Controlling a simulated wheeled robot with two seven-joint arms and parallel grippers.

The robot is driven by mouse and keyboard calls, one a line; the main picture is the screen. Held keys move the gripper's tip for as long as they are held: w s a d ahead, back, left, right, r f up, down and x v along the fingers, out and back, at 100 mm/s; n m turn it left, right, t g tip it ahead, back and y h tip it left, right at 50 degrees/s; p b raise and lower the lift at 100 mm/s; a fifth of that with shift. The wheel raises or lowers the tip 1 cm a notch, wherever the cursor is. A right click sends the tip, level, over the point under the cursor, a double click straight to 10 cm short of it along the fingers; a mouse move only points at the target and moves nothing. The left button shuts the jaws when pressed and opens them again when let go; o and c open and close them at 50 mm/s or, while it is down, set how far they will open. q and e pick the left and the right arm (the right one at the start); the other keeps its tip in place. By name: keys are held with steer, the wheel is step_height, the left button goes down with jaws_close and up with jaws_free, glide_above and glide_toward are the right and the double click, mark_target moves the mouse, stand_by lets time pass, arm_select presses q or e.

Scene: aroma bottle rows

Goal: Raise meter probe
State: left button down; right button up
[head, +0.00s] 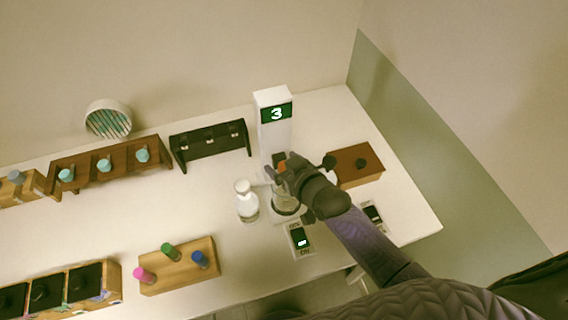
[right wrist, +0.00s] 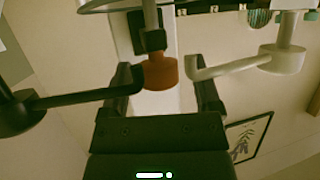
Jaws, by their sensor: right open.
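The white meter tower (head: 275,135) with a green "3" display stands at the back of the table. An orange-red probe knob (head: 282,167) sits on its front; the right wrist view shows the knob (right wrist: 160,72) below a dark block on a pale rod. My right gripper (head: 284,176) is at the knob, above a glass flask (head: 285,203). In the right wrist view, its open fingers (right wrist: 164,80) stand on either side of the knob, with visible gaps; contact is not seen. My left gripper is not in view.
A white bottle (head: 247,203) stands close left of the flask. A brown box (head: 357,163) with a dark knob is right of the tower. A black rack (head: 210,143) is at the back. A wooden block (head: 180,266) holds coloured tubes. Small display pads (head: 301,239) lie in front.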

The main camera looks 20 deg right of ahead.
jaws_close()
stand_by(1.4)
